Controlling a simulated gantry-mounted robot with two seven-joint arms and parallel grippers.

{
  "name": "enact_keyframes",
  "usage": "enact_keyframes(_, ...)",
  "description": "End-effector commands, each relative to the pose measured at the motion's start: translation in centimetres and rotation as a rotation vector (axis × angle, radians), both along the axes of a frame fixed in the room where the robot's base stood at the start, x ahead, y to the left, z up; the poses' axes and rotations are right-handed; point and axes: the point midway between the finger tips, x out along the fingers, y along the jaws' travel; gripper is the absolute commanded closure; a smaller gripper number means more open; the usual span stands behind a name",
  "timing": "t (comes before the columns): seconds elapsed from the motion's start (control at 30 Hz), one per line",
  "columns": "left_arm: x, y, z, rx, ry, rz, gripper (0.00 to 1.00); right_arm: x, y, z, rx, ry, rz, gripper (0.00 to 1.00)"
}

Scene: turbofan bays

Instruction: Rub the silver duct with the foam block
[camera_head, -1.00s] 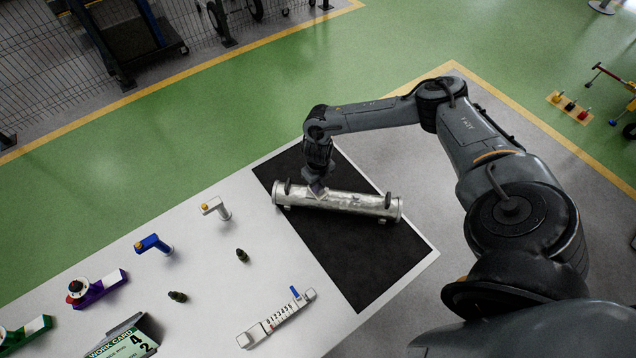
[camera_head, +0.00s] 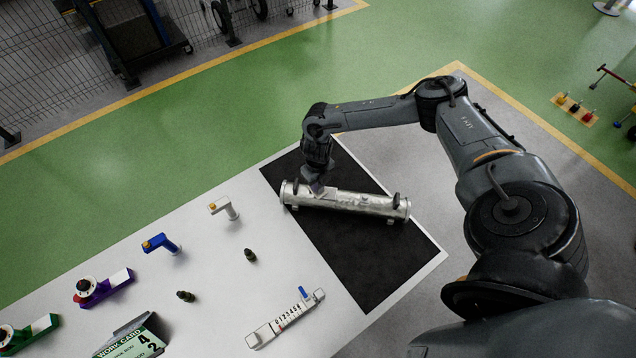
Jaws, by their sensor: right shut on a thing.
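The silver duct (camera_head: 352,203) lies across the black mat (camera_head: 365,258) on the white table. It is a long metal cylinder with a flange at each end and dark clamps near both ends. My right gripper (camera_head: 317,188) points down at the duct's left part, near the left clamp. It is shut on a small pale grey block, the foam block (camera_head: 318,193), which appears to touch the top of the duct. The block is mostly hidden by the gripper. My left gripper is not in view.
The mat's front part is clear.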

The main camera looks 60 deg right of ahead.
Motion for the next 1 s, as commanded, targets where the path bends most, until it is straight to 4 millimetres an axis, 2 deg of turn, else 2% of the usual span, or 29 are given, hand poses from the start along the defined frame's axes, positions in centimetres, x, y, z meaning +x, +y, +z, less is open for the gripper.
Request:
enact_keyframes(0.07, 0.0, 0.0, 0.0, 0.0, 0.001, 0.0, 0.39, 0.0, 0.0, -0.3, 0.0, 0.001, -0.003, 1.0)
enact_keyframes(0.1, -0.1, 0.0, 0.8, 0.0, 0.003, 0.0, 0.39, 0.0, -0.1, 0.3, 0.001, 0.002, -0.003, 1.0)
enact_keyframes(0.13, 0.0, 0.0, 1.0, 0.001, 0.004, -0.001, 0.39, 0.0, 0.0, 0.2, 0.002, 0.004, -0.004, 1.0)
enact_keyframes(0.7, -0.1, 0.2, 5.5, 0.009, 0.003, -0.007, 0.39, -0.1, -0.2, 5.6, 0.001, 0.0, -0.007, 1.0)
enact_keyframes(1.0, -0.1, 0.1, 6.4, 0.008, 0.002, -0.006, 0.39, -0.2, -0.2, 6.7, 0.001, 0.002, -0.008, 1.0)
